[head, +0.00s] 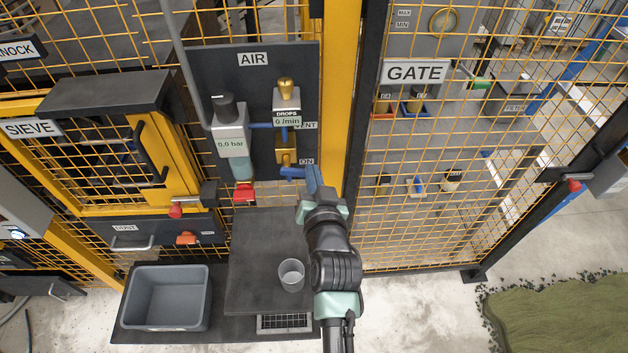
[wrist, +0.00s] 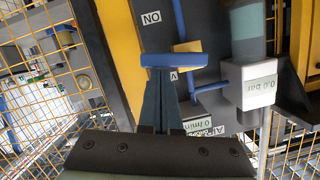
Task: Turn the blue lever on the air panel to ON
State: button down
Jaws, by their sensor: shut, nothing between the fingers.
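The air panel (head: 262,62) stands upright at the upper middle of the head view. Its blue lever (head: 292,173) sticks out sideways from the brass valve, close to the ON label (head: 306,161); the VENT label (head: 305,125) is higher up. In the wrist view the lever (wrist: 174,61) lies across the tips of my fingers. My gripper (head: 313,180) is shut and empty, at the lever's right end in the head view. I cannot tell whether the fingers touch the lever. The regulator display (head: 231,144) reads 0,0 bar.
A dark shelf (head: 265,240) below the panel holds a clear cup (head: 291,274). A grey bin (head: 165,297) stands to its left. The yellow post (head: 342,90) and the mesh gate (head: 450,160) are close on the right. A red knob (head: 244,192) hangs under the regulator.

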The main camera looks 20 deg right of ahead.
jog(key=f+m+b, duration=0.1)
jog(key=m+b, duration=0.2)
jog(key=a+f+m+t+y+b, duration=0.1)
jog(key=f+m+b, duration=0.1)
jog(key=m+b, duration=0.2)
jog(key=f+m+t+y+b, duration=0.1)
jog(key=f+m+b, duration=0.1)
jog(key=m+b, duration=0.1)
jog(key=shift+w+a+f+m+b, duration=0.2)
jog(key=shift+a+f+m+b, duration=0.1)
jog(key=shift+b, duration=0.2)
jog(key=shift+d+r, duration=0.1)
jog(key=shift+d, duration=0.05)
